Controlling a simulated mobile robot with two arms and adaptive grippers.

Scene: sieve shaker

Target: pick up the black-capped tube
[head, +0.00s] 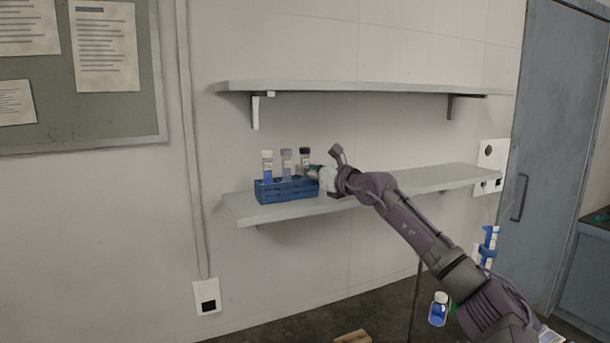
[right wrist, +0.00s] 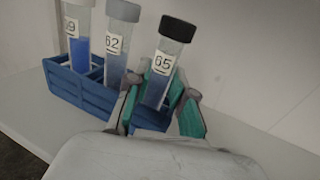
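The black-capped tube (head: 305,160) stands upright at the right end of a blue rack (head: 287,190) on the lower shelf. In the right wrist view the black-capped tube (right wrist: 162,72) has a "65" label and grey-blue contents. My right gripper (head: 313,172) reaches it from the right. In the wrist view the fingers of my right gripper (right wrist: 158,108) stand on either side of the tube's lower part, open, with a small gap seen at the right finger. The tube's bottom is hidden in the rack. My left gripper is not in view.
A grey-capped tube (right wrist: 117,45) labelled "62" stands close left of it, and a white-capped tube (right wrist: 79,35) with blue contents farther left. An upper shelf (head: 360,87) hangs above. The lower shelf (head: 430,180) is clear to the right.

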